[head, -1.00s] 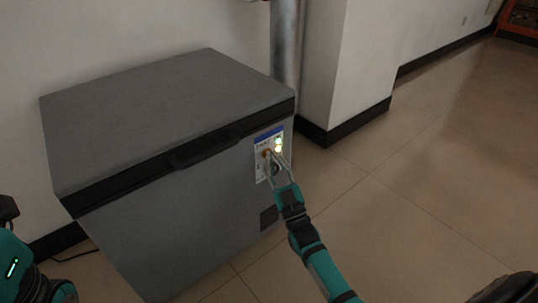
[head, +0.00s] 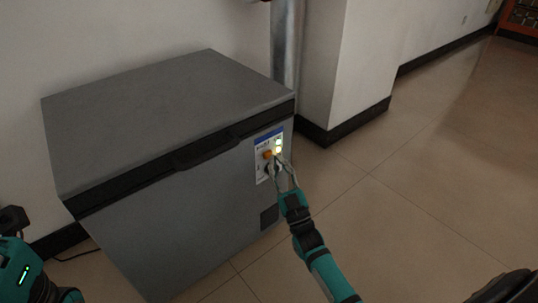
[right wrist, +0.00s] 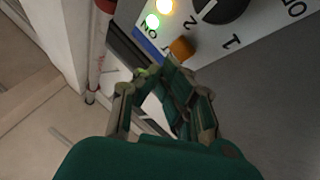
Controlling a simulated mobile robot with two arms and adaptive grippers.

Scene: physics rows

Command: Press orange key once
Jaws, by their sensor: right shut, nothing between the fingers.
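The orange key (head: 267,154) is a small block on the control panel at the right end of the grey chest freezer's front. In the right wrist view the orange key (right wrist: 181,48) sits below the black dial, just beyond my fingertips. My right gripper (head: 279,161) is shut and empty. Its tips are just right of and slightly below the key in the head view. In the right wrist view the gripper (right wrist: 158,76) shows close to the key; I cannot tell whether they touch. My left gripper is not in view; only part of that arm shows at the lower left.
The grey chest freezer (head: 170,115) has its lid shut. A lit green lamp (right wrist: 152,21) and a lit yellow lamp (right wrist: 165,5) are near the black dial (right wrist: 220,8). A metal pipe (head: 286,45) and a white pillar (head: 345,65) stand behind. Open floor (head: 400,210) lies to the right.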

